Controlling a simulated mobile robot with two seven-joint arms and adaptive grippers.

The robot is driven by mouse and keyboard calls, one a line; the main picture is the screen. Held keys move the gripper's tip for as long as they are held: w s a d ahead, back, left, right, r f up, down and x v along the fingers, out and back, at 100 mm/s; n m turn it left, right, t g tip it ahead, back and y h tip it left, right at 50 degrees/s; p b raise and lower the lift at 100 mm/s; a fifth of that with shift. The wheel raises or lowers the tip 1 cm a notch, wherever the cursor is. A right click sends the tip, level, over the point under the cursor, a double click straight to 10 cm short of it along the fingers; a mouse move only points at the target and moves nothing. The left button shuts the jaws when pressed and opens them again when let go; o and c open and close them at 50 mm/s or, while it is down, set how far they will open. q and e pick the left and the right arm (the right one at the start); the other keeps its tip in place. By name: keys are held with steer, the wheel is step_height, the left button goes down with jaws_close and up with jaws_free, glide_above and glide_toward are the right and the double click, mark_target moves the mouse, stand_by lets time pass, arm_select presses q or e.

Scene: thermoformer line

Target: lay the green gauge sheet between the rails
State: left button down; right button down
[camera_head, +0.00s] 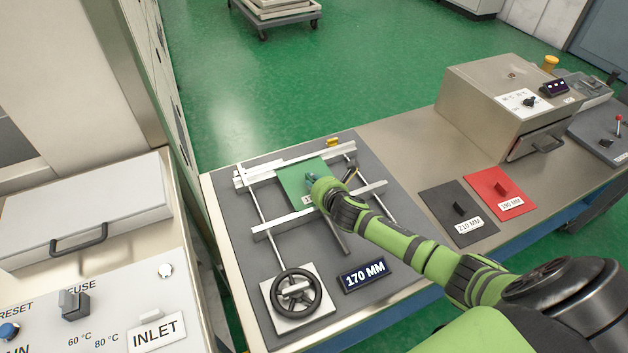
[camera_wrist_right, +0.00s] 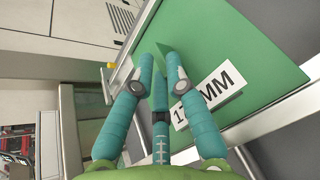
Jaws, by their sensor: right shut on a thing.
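The green gauge sheet (camera_head: 292,181) is at the rail frame, spanning from near the far rail (camera_head: 300,163) to the near rail (camera_head: 273,229) in the head view. My right gripper (camera_head: 312,181) is over the sheet, shut on its raised green grip. In the right wrist view the fingertips (camera_wrist_right: 162,65) close around this grip, and the sheet (camera_wrist_right: 215,45) fills the upper right. Its white label ends in "MM"; a finger hides part of the number. I cannot tell whether the sheet rests flat or hovers slightly. My left gripper is not in view.
A black handwheel (camera_head: 291,293) and a "170 MM" sign (camera_head: 365,275) are in front of the rails. A black sheet (camera_head: 452,213) marked 210 MM and a red sheet (camera_head: 488,182) marked 190 MM lie to the right. A steel machine (camera_head: 490,105) stands behind them.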

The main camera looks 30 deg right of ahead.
steer(key=c, duration=1.2)
jaws_free()
steer(key=shift+s, duration=0.1)
steer(key=v, duration=1.1)
steer(key=shift+s+r, duration=0.2)
steer(key=shift+s, duration=0.15)
